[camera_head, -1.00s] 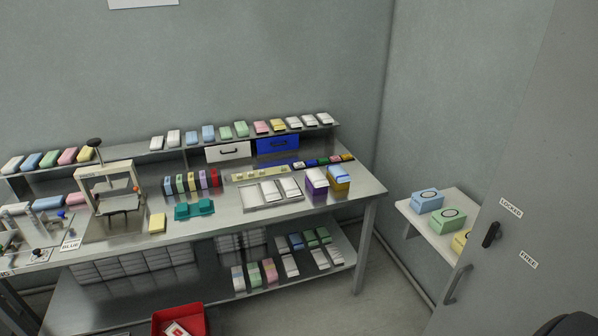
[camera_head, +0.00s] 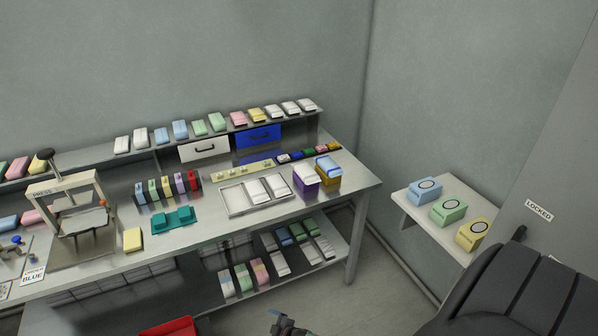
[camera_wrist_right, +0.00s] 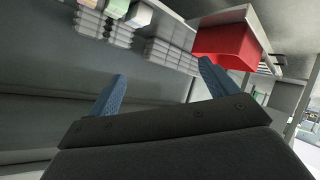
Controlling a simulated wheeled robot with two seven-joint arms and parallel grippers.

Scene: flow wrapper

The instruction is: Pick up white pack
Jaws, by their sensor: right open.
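Several white packs are in view. More whitish packs lie on the lower shelf. I cannot tell which one is meant. My right gripper (camera_wrist_right: 161,78) is open and empty in the right wrist view, facing the space under the bench. A dark gripper part shows at the bottom of the head view. My left gripper is not in view.
A red bin (camera_head: 170,328) sits low in front of the bench; it also shows in the right wrist view (camera_wrist_right: 224,50). A side table (camera_head: 410,208) holds coloured boxes.

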